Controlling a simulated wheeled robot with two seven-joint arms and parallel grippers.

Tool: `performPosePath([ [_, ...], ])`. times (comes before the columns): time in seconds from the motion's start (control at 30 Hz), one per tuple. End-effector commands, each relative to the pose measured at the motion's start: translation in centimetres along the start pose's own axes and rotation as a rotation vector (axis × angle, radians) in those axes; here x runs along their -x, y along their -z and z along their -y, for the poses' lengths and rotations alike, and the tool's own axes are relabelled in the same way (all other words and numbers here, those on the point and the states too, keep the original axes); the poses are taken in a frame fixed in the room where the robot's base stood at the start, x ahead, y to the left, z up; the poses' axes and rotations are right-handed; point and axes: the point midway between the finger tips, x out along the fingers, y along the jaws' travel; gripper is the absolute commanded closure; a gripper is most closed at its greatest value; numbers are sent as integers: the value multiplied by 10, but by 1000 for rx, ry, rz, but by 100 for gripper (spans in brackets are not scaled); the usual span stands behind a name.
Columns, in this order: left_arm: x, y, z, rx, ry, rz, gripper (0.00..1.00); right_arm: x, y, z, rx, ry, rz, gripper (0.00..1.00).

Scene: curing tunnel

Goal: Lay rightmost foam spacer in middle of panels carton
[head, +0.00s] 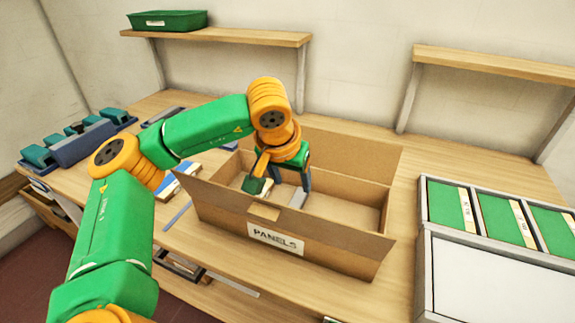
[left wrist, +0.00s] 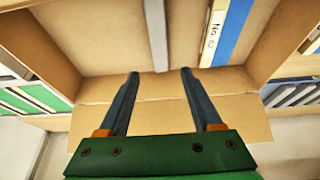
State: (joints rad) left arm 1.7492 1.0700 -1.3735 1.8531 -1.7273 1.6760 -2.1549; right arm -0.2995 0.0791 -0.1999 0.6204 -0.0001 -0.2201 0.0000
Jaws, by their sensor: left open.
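The panels carton (head: 320,255) is an open cardboard box with a "PANELS" label on its front; it also shows in the left wrist view (left wrist: 60,60). A pale grey strip, which looks like a foam spacer (head: 298,200), lies inside it near the middle; it also shows in the left wrist view (left wrist: 155,35). My left gripper (head: 292,186) is over the carton's inside with its fingers apart and nothing between them. In the left wrist view the gripper (left wrist: 160,72) points toward the strip's near end. My right gripper is not in view.
A blue panel with a white label (left wrist: 235,30) lies in the carton beside the strip. A rack of green panels (head: 500,217) stands at the right. Teal parts on a blue holder (head: 82,140) are at the left. A green bin (head: 168,20) sits on the back shelf.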

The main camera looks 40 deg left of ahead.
Motion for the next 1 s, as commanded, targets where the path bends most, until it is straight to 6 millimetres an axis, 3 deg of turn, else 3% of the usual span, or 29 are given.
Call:
performPosePath([
  [0.2,64,0,-1,-3,-2,-5,34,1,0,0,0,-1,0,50],
  [0.33,88,0,-1,-2,-1,-1,34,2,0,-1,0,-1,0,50],
  [0.5,99,-1,0,-3,0,1,34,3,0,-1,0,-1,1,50],
  [0.87,99,-1,0,-3,1,1,34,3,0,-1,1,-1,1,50],
  [1.0,122,9,0,-3,1,1,34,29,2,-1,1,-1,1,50],
])
